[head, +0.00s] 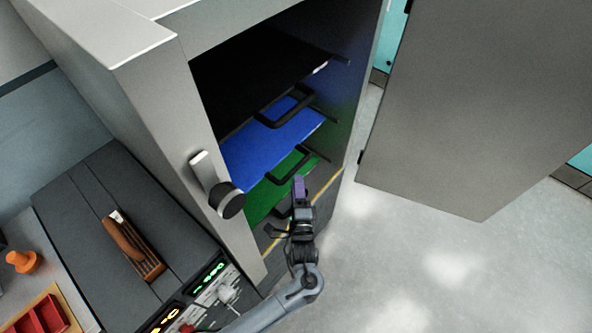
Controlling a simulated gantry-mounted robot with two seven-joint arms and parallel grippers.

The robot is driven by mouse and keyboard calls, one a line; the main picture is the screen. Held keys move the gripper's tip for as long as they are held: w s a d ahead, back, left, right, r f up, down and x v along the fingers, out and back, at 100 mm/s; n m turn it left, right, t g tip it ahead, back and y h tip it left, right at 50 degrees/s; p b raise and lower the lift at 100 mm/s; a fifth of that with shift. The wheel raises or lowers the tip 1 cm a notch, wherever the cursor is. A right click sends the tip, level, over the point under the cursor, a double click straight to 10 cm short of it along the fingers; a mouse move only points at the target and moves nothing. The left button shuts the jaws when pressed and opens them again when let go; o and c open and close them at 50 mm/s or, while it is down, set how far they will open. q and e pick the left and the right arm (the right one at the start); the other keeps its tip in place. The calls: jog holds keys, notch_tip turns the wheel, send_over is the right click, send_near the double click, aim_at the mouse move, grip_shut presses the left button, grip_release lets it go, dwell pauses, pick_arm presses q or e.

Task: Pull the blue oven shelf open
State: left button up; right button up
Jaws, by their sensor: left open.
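The blue shelf (262,145) sits inside the oven, between a black shelf (250,85) above and a green shelf (265,203) below. A dark handle (291,168) at the blue shelf's front edge shows against the green shelf. My left gripper (299,190) is open, in front of the oven opening and just below this handle in the picture. It looks empty, and I cannot tell whether it touches the handle. Part of the green shelf is hidden behind the gripper. My right gripper is not in view.
The grey oven door (480,110) stands wide open at the right. Another dark handle (288,107) is at the black shelf's edge. A black knob (228,201) sticks out of the oven's left side. Open floor (430,250) lies at the lower right.

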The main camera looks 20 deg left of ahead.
aim_at(296, 168)
pick_arm(q)
jog(key=shift+b+x, duration=0.4)
jog(key=shift+x, duration=2.65)
jog(key=shift+c, duration=0.3)
grip_shut()
